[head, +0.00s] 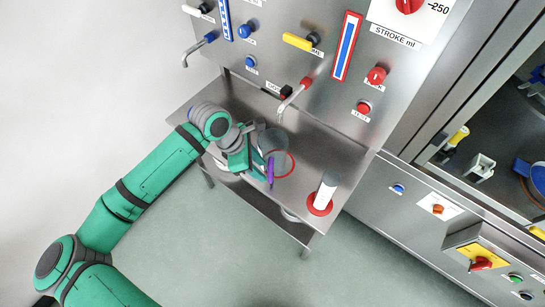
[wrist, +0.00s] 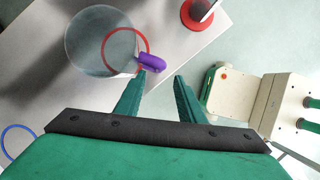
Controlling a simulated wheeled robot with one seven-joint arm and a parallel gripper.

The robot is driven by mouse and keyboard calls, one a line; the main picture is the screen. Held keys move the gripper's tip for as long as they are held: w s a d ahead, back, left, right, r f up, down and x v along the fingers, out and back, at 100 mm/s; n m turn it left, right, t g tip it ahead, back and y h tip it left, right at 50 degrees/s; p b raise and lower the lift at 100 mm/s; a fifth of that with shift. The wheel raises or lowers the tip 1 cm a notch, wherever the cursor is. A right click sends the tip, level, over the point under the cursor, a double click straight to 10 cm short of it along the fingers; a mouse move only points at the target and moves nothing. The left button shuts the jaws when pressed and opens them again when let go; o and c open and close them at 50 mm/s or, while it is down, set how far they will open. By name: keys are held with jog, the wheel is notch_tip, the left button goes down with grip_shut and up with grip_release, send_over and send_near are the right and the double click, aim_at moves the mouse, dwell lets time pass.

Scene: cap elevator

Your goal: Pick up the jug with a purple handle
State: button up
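The jug (head: 271,139) is clear and see-through, standing on the steel shelf below the panel. Its purple handle (head: 270,171) faces the front of the shelf. In the wrist view the jug (wrist: 88,42) is seen from above at upper left, and its purple handle (wrist: 151,62) points right, toward my fingers. My gripper (wrist: 159,78) is open and empty. The handle lies just beyond the fingertips, close to the left one; I cannot tell whether they touch. In the head view my gripper (head: 258,163) is beside the jug and partly hides it.
A red ring (head: 293,164) lies by the jug. A white cylinder (head: 327,191) stands on a red base at the shelf's right. A faucet (head: 291,98) reaches out above the jug. Panel knobs and levers are behind. The floor in front is clear.

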jog(key=x, duration=0.5)
jog(key=shift+w+d+f, duration=0.15)
jog(key=shift+d+f, duration=0.1)
jog(key=shift+c, duration=0.4)
grip_shut()
